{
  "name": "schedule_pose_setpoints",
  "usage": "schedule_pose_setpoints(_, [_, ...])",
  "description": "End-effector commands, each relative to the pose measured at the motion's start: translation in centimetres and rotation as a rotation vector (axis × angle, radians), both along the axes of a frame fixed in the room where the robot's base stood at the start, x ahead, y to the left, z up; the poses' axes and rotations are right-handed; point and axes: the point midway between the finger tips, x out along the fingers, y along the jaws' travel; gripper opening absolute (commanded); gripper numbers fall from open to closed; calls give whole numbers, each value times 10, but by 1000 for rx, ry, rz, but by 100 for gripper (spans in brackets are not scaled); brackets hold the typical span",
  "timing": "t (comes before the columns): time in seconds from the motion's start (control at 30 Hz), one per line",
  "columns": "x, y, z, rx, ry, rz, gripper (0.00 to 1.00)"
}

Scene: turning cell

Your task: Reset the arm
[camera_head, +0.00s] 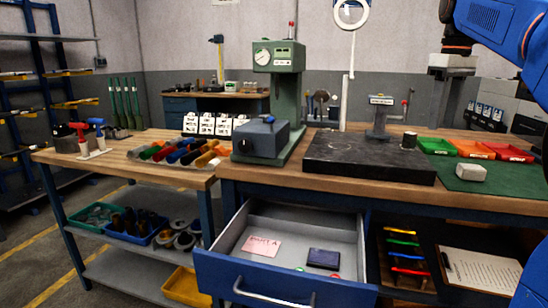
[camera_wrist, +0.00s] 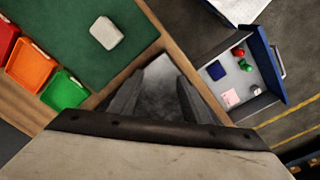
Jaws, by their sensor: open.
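My gripper (camera_head: 449,100) hangs from my blue arm at the upper right of the head view, pointing down over the right part of the workbench (camera_head: 340,184). In the wrist view, my gripper (camera_wrist: 166,78) shows two dark fingers spread apart with nothing held between them. A pale block (camera_head: 471,172) lies on the green mat (camera_head: 505,186), apart from the gripper; it also shows in the wrist view (camera_wrist: 105,33).
An open drawer (camera_head: 286,289) juts from the bench front, holding a pink note and a dark blue item. A black slab (camera_head: 368,158) bears a small stand. Green, orange and red bins (camera_head: 470,148) line the mat. A green press (camera_head: 280,95) stands left.

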Motion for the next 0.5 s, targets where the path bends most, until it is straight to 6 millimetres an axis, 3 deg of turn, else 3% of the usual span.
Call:
schedule_pose_setpoints(0.27, [-40,31,-33,-6,-57,-65,44])
schedule_pose_setpoints(0.5, [-90,63,-86,0,-128,-150,44])
